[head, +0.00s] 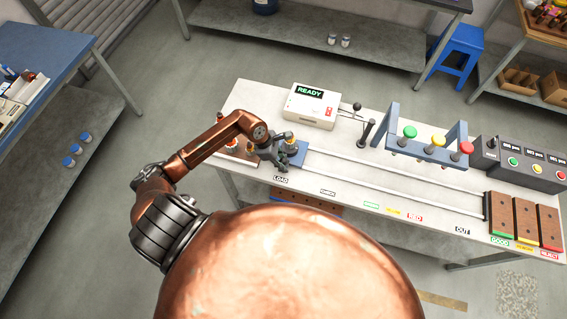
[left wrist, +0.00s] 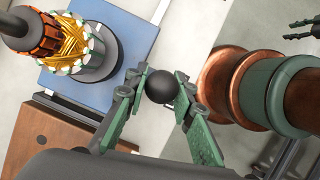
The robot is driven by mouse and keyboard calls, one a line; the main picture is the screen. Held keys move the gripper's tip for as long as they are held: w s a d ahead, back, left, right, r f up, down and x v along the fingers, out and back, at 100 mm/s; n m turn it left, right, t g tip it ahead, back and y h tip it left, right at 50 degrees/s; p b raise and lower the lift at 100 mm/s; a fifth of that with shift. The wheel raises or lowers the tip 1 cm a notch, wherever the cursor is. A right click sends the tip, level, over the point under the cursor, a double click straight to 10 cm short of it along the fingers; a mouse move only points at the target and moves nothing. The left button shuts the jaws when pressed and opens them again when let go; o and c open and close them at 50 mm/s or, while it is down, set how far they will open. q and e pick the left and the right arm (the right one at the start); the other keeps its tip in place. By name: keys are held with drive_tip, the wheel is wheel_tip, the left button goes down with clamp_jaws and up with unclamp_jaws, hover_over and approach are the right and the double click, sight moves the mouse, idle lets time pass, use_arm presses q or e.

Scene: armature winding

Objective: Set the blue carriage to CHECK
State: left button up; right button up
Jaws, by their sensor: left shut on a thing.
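The blue carriage (head: 299,153) sits at the left end of the rails, by the LOAD label (head: 281,180). It also shows as a blue plate in the left wrist view (left wrist: 66,84), carrying an armature with orange and yellow windings (left wrist: 82,45). My left gripper (head: 283,160) is at the carriage's near left side. In the left wrist view its green fingers (left wrist: 158,98) are shut on a black ball knob (left wrist: 160,86). The CHECK label (head: 328,191) lies further right along the bench. Part of my right gripper (left wrist: 300,29) shows at the right edge, its fingers apart.
The rails (head: 385,184) run clear to the right. Behind them stand a tester reading READY (head: 310,106), a black lever (head: 366,132) and a frame with green, yellow and red knobs (head: 428,148). Brown bins (head: 524,218) and a control box (head: 520,163) stand at the right.

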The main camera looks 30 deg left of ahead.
use_arm(q)
clamp_jaws()
idle(0.3)
drive_tip(key=w+d+b, duration=0.1)
drive_tip(key=d, duration=0.5)
drive_tip(key=w+d+b, duration=0.1)
drive_tip(key=w+d, duration=0.1)
drive_tip(key=d, duration=0.5)
drive_tip(key=w+d+b, duration=0.1)
drive_tip(key=d, duration=0.5)
drive_tip(key=shift+w+d+b, duration=0.2)
drive_tip(key=shift+w+b, duration=0.15)
drive_tip(key=shift+w, duration=0.05)
drive_tip(key=o, duration=0.6)
unclamp_jaws()
drive_tip(key=shift+o, duration=0.2)
drive_tip(key=shift+r, duration=0.1)
